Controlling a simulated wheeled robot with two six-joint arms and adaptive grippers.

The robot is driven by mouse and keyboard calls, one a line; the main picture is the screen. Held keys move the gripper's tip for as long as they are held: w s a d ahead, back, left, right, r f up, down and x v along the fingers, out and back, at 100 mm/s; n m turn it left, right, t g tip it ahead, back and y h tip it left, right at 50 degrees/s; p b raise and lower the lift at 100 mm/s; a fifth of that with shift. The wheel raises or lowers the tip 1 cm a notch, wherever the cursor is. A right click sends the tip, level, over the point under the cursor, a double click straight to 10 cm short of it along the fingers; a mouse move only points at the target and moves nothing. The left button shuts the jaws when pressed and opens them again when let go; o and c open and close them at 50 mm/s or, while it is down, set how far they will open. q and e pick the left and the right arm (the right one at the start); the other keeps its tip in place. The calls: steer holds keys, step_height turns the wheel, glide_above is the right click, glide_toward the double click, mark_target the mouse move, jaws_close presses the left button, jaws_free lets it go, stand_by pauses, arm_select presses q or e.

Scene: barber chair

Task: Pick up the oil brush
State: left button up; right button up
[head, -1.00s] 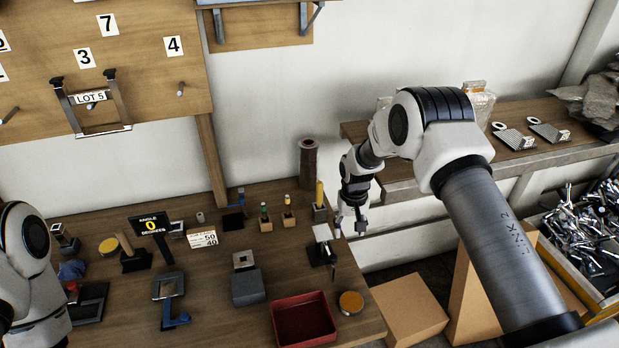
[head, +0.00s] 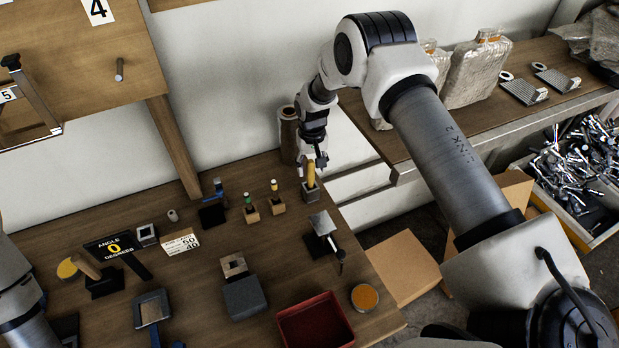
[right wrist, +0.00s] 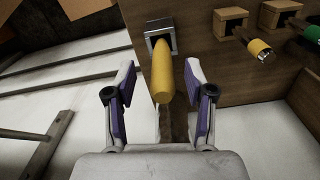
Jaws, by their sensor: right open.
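What looks like the oil brush, a thick yellow handle (head: 311,174), stands upright in a small grey square holder (head: 310,190) at the back right of the workbench. Its lower end is hidden in the holder. My right gripper (head: 313,164) is open and over the top of the handle. In the right wrist view, the yellow handle (right wrist: 162,76) rises between the spread purple-lined fingers of my right gripper (right wrist: 160,100), with a gap on each side. The holder (right wrist: 160,40) shows beyond them. My left gripper is outside the picture; only part of its arm shows.
A dark brown cylinder (head: 288,135) stands close behind the holder. Two small wooden blocks with green-handled (head: 248,201) and yellow-topped (head: 275,190) tools stand to its left. A black stand with a metal plate (head: 320,228) is in front. A red tray (head: 318,322) lies nearer.

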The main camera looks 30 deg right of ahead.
mark_target(310, 175)
arm_select(q)
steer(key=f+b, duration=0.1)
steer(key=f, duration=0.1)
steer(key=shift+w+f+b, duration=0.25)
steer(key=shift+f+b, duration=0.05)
steer(key=shift+b, duration=0.05)
arm_select(e)
steer(key=f, duration=0.4)
steer(key=shift+w+f, duration=0.1)
steer(key=shift+w, duration=0.15)
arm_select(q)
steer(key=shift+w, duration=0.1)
arm_select(e)
steer(key=shift+w+f, duration=0.1)
steer(key=shift+f, duration=0.1)
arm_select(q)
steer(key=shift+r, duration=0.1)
arm_select(e)
steer(key=shift+r, duration=0.2)
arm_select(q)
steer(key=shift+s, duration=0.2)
arm_select(e)
steer(key=shift+s, duration=0.2)
jaws_close()
steer(key=shift+a, duration=0.1)
steer(key=shift+r, duration=0.1)
